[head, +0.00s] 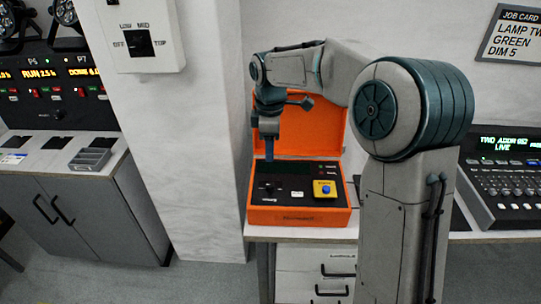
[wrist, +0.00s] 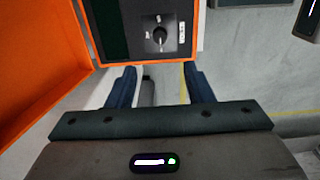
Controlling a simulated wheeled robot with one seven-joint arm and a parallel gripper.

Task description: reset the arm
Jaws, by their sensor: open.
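My arm reaches from the right of the head view to an open orange case (head: 300,217) on a bench. My gripper (head: 269,150) points down in front of the raised lid, above the left part of the case's dark panel. In the wrist view, my gripper (wrist: 160,76) has its two blue fingers spread apart, with nothing held between them. The orange case (wrist: 40,60) fills the upper left there, with a round knob (wrist: 159,40) on its panel beyond the fingertips. In the head view the case also carries a yellow block with a blue button (head: 324,188).
A wall switch box (head: 137,38) hangs at the upper left. A lamp console (head: 60,90) stands over a grey cabinet (head: 85,215) at left. A mixing desk (head: 505,190) is at right below a job card (head: 512,33). Floor between cabinet and bench is clear.

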